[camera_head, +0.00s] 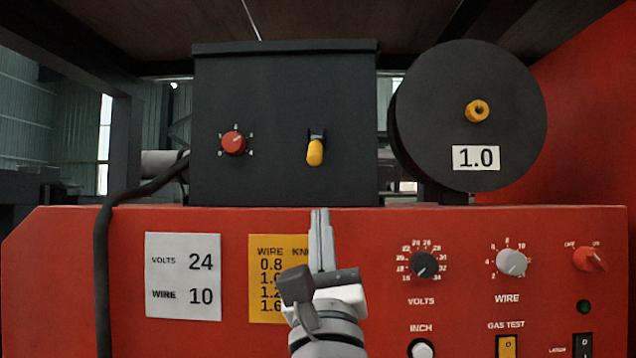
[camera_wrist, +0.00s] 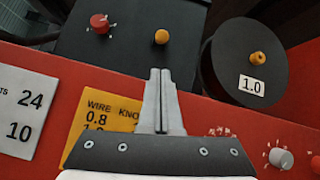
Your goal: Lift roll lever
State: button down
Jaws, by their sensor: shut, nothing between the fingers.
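The yellow-tipped lever (camera_head: 315,152) sits on the front of the black box (camera_head: 270,90), which stands on top of the red machine. Its yellow end points down. It also shows as a yellow knob in the wrist view (camera_wrist: 161,37). My gripper (camera_head: 320,212) is below the lever, in front of the red panel's top edge, with its fingers pointing up. In the wrist view the two fingers (camera_wrist: 160,72) are together and empty, with the lever just beyond their tips. They appear apart from the lever.
A red knob (camera_head: 233,143) is left of the lever. A black spool marked 1.0 (camera_head: 440,110) stands at the right. The red panel (camera_head: 400,225) carries dials, a white card (camera_head: 183,277) and a yellow chart (camera_head: 265,310). A black cable (camera_head: 103,250) hangs at the left.

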aim_at(316, 149)
dwell(0.3)
jog(key=p+x, duration=0.3)
jog(key=x, duration=0.7)
jog(key=shift+s+r, duration=0.1)
jog(key=shift+r, duration=0.05)
jog(key=shift+s+r+g, duration=0.1)
jog(key=shift+s+g, duration=0.05)
jog(key=shift+g, duration=0.15)
